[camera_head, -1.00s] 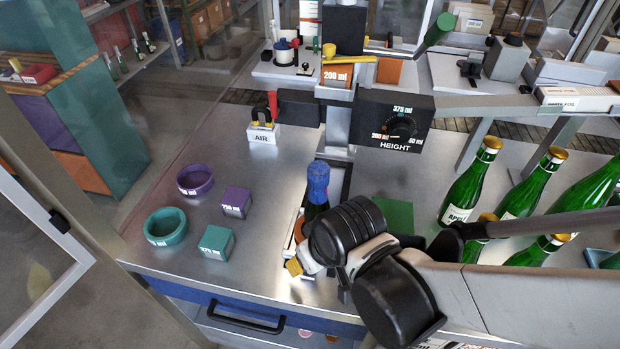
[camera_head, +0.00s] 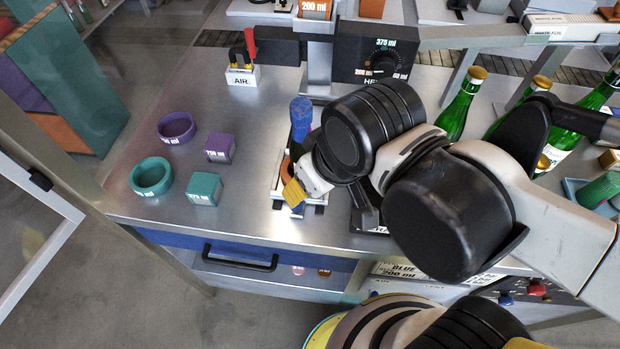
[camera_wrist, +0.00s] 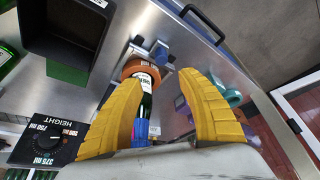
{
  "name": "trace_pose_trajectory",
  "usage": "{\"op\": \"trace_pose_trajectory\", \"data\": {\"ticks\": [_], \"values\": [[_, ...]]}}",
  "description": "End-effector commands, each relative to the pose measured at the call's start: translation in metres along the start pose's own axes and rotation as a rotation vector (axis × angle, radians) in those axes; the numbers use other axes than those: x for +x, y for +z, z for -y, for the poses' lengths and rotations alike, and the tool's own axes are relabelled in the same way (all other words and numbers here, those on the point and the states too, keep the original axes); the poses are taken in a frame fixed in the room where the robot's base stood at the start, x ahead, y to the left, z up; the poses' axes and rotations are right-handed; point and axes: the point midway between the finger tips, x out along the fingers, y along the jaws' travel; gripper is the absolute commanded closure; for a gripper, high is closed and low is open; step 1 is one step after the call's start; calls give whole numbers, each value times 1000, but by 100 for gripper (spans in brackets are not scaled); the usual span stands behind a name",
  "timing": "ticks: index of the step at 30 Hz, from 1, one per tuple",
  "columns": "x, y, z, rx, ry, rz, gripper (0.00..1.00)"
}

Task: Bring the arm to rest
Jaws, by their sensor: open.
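My gripper (camera_head: 293,193) is open, low beside the stand at the front of the steel bench. In the wrist view its two yellow fingers (camera_wrist: 150,80) are spread wide apart. A green bottle with a blue foil top (camera_head: 301,112) stands in the stand; my gripper and wrist hide much of its body in the head view. In the wrist view the blue top (camera_wrist: 140,130) shows between the fingers, with a gap on both sides. An orange ring (camera_wrist: 128,70) is around the bottle's lower part.
A teal ring (camera_head: 151,177), purple ring (camera_head: 177,128), teal block (camera_head: 205,189) and purple block (camera_head: 219,148) lie at left. The height control box (camera_head: 345,62) stands behind. Green bottles (camera_head: 460,105) stand at right, near my arm. Bench space between blocks and stand is clear.

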Motion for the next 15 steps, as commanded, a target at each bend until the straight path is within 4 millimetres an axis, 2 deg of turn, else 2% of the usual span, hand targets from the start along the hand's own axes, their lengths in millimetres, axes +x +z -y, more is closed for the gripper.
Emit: {"op": "trace_pose_trajectory", "data": {"ticks": [4,15], "values": [[-6,0,0,0,0,0,54],[-6,0,0,0,0,0,54]]}}
